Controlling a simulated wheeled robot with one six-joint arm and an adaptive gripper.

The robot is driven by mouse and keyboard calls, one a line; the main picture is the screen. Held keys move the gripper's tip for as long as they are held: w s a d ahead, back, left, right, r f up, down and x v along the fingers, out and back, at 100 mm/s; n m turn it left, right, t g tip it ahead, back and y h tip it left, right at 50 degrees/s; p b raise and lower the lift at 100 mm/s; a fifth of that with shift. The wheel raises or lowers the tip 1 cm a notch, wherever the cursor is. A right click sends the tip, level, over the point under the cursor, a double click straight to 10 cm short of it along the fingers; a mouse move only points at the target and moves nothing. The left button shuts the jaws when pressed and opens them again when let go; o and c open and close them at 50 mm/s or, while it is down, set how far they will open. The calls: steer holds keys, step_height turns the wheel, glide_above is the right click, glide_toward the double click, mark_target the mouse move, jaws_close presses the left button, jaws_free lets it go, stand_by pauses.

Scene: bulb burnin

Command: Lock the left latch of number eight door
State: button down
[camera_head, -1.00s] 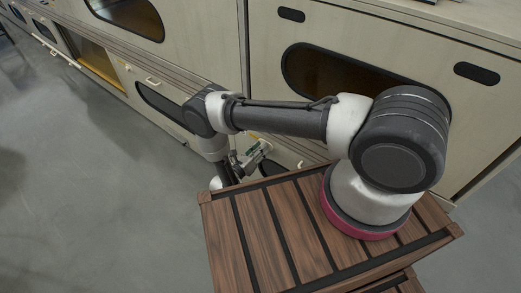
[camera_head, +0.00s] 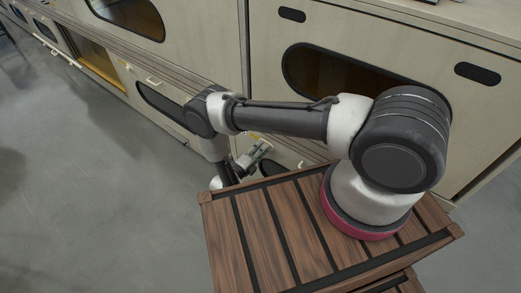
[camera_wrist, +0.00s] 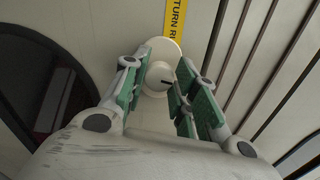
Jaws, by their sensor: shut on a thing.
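A round cream latch knob (camera_wrist: 157,72) with a short dark mark sits on the pale door panel, seen in the wrist view. A yellow label (camera_wrist: 176,20) with the partly visible text "TURN R" is just above it. My gripper (camera_wrist: 160,88) has its green-padded fingers on either side of the knob and is shut on it. In the head view my gripper (camera_head: 252,157) is low against the cabinet front, beyond the wooden deck, and the knob cannot be made out there. The door's number is not visible.
A dark oval window (camera_wrist: 40,80) lies left of the knob, and dark slats (camera_wrist: 255,60) run along its right. In the head view, cabinet doors with dark windows (camera_head: 165,108) line the back. Open grey floor (camera_head: 90,200) lies to the left.

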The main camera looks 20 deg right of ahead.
steer(key=shift+n, duration=1)
steer(key=c, duration=1.1)
jaws_free()
steer(key=shift+a, duration=0.1)
steer(key=v, duration=1.2)
steer(key=shift+f, duration=0.1)
